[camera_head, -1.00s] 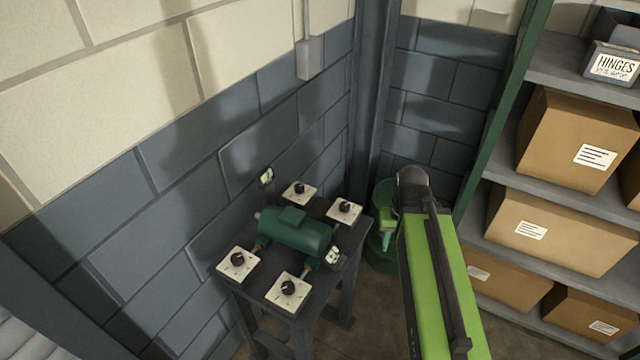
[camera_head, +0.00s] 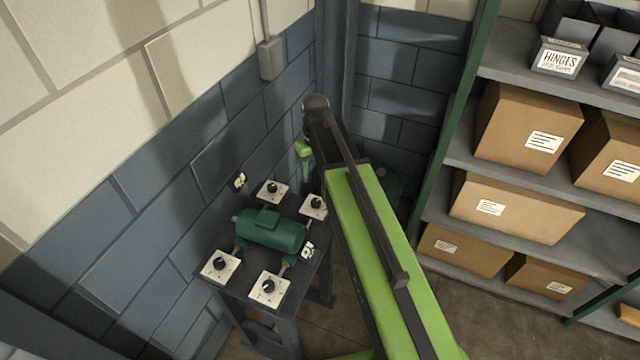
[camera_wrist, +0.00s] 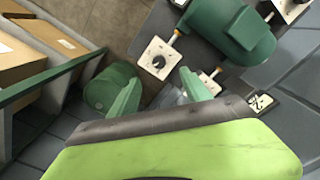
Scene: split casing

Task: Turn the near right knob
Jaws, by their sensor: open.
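The near right knob (camera_head: 268,287) is a black dial on a white square plate at the table's front corner. It stands below and left of my gripper (camera_head: 305,165) in the head view, well apart from it. The green casing (camera_head: 270,231) lies between this knob, the near left knob (camera_head: 220,263), the far left knob (camera_head: 272,188) and the far right knob (camera_head: 317,203). My gripper is open and empty; its green fingers show in the wrist view (camera_wrist: 160,88). The near right knob cannot be made out in the wrist view.
The dark table (camera_head: 285,325) stands beside the block wall. A wall box (camera_head: 270,58) hangs above it. A green drum (camera_wrist: 110,88) stands beyond the table, partly hidden by my arm in the head view. Shelves with cardboard boxes (camera_head: 528,130) stand at the right.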

